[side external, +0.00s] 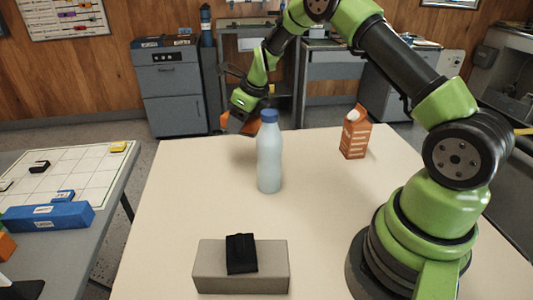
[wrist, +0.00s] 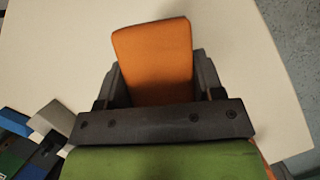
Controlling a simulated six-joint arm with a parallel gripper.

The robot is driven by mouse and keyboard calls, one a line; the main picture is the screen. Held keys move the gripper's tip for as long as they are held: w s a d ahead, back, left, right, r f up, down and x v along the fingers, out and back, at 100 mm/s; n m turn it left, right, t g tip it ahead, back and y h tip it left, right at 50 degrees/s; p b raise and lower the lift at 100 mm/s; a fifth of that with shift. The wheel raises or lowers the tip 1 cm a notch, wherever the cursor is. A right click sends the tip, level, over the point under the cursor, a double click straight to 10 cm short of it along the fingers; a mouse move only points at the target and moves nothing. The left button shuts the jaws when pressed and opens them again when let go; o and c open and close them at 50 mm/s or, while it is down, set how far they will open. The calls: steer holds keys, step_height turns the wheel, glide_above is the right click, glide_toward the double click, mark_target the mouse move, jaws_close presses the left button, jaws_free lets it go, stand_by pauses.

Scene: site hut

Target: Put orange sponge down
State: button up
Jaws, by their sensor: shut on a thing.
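The orange sponge (wrist: 153,55) is a block held between the two fingers of my gripper (wrist: 155,80) in the wrist view. In the side external view, my gripper (side external: 240,121) is behind and left of the bottle, above the far left part of the cream table (side external: 330,225). There the sponge (side external: 254,126) shows only in part, beside the bottle's cap. The gripper is shut on the sponge and appears to hold it above the table top.
A pale blue bottle (side external: 269,160) with a blue cap stands mid-table. An orange carton (side external: 355,135) stands at the back right. A grey block (side external: 215,266) with a black cloth-like piece (side external: 241,253) on it sits at the front. The table's left middle is clear.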

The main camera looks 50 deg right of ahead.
steer(key=s+d+f, duration=0.1)
steer(key=d, duration=0.1)
steer(key=s+d+f+m, duration=0.1)
steer(key=d+f, duration=0.1)
steer(key=s+d+f+m, duration=0.1)
steer(key=d+f, duration=0.1)
steer(key=d, duration=0.1)
steer(key=shift+d+f+h, duration=0.1)
steer(key=shift+f+h, duration=0.1)
steer(key=shift+h, duration=0.2)
steer(key=shift+f, duration=2.3)
steer(key=shift+f, duration=0.1)
steer(key=o, duration=0.9)
steer(key=v, duration=1.2)
